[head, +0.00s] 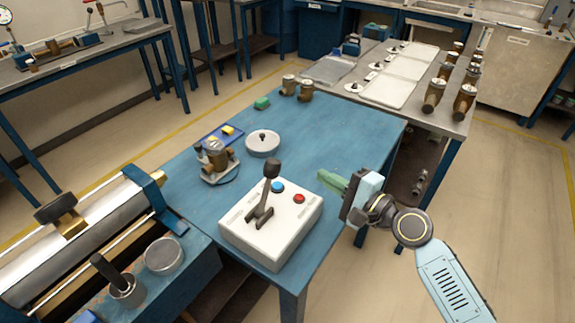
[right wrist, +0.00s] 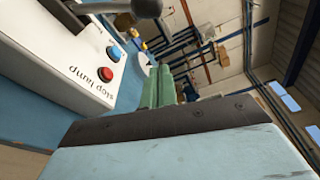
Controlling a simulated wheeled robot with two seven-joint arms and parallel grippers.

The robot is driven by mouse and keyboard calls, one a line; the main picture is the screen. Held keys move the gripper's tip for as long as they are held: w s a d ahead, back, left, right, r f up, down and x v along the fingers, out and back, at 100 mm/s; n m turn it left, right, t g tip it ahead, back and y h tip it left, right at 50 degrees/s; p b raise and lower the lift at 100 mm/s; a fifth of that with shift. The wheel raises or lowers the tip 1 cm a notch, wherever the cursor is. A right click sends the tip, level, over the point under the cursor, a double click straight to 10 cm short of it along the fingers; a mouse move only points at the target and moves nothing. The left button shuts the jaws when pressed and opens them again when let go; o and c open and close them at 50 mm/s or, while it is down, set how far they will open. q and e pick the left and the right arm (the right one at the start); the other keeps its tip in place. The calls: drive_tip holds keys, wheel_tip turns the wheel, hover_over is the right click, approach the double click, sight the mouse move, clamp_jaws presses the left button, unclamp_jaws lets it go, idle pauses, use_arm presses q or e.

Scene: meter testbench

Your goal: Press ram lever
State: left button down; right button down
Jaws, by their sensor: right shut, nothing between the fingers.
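The ram lever (head: 267,188) has a dark knob and rises, slightly tilted, from a white control box (head: 285,238) on the blue table. A blue button (head: 278,187) and a red button (head: 299,198) are on the box top. In the right wrist view the lever knob (right wrist: 147,7) is at the top edge and the box (right wrist: 50,60) is at the left. My right gripper (head: 322,177), with green fingers, is shut and empty just right of the box, apart from the lever. Its fingers (right wrist: 158,85) also show in the right wrist view. My left gripper is not in view.
A cylinder bench (head: 80,240) is at the left. The blue table (head: 345,130) is clear behind my right gripper.

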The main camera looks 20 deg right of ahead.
sight(267, 189)
idle(0.3)
drive_tip(key=w+a+p, duration=0.3)
drive_tip(key=w+a, duration=0.3)
drive_tip(key=a, duration=0.1)
drive_tip(key=shift+a+r, duration=0.15)
drive_tip(key=shift+r, duration=0.15)
idle(0.4)
